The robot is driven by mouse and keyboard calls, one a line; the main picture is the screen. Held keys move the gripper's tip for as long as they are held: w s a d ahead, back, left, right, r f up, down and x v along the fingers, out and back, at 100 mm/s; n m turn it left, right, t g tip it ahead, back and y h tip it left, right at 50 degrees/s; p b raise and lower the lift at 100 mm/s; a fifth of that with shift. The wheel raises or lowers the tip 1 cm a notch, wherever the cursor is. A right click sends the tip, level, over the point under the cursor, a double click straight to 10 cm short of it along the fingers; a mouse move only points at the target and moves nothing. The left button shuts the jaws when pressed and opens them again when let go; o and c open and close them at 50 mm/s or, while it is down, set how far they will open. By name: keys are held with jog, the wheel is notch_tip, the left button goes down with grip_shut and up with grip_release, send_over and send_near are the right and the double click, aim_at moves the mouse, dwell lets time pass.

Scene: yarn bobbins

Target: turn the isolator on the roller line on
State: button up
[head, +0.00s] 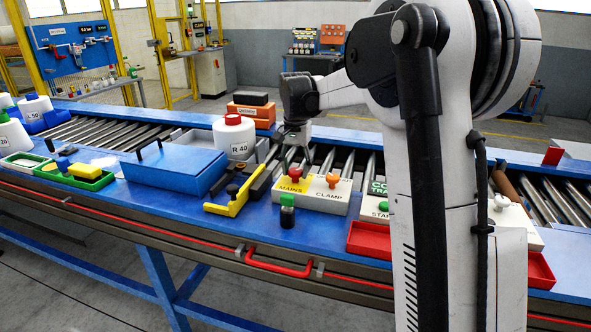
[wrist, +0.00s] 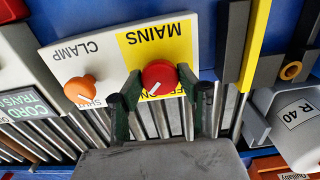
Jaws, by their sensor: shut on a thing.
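The isolator is a red round knob (head: 295,172) on the yellow MAINS half of a white switch box (head: 325,203). In the wrist view the red knob (wrist: 159,76) sits between the two dark green fingers of my gripper (wrist: 157,90), which is shut on it. A white pointer line on the knob slants to the lower left in that view. The lettering under the knob is partly covered, so I cannot read the full setting. In the head view my gripper (head: 294,158) reaches down to the knob from behind.
An orange CLAMP knob (wrist: 81,90) is beside the red one on the same box. A green-topped black button (head: 287,211) stands in front. A yellow-and-black fixture (head: 228,200), a blue box (head: 175,168), the R 40 bottle (head: 234,138) and a red tray (head: 369,240) are nearby.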

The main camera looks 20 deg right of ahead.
aim_at(295, 172)
jog(key=o, duration=1.2)
jog(key=shift+c, duration=0.2)
jog(key=shift+r, duration=0.15)
notch_tip(295, 172, up, 12)
jog(key=shift+s, duration=0.1)
jog(key=s+a+n+t, duration=0.2)
jog(key=s+a, duration=0.2)
jog(key=s, duration=0.5)
jog(key=s+a+n+t, duration=0.2)
jog(key=s+a, duration=0.2)
jog(key=s, duration=0.5)
jog(key=s+a+f+n+t, duration=0.3)
jog(key=s+f, duration=0.8)
jog(key=s, duration=0.4)
jog(key=shift+s+a+f+n, duration=0.4)
jog(key=shift+a+n, duration=0.15)
jog(key=shift+n, duration=0.15)
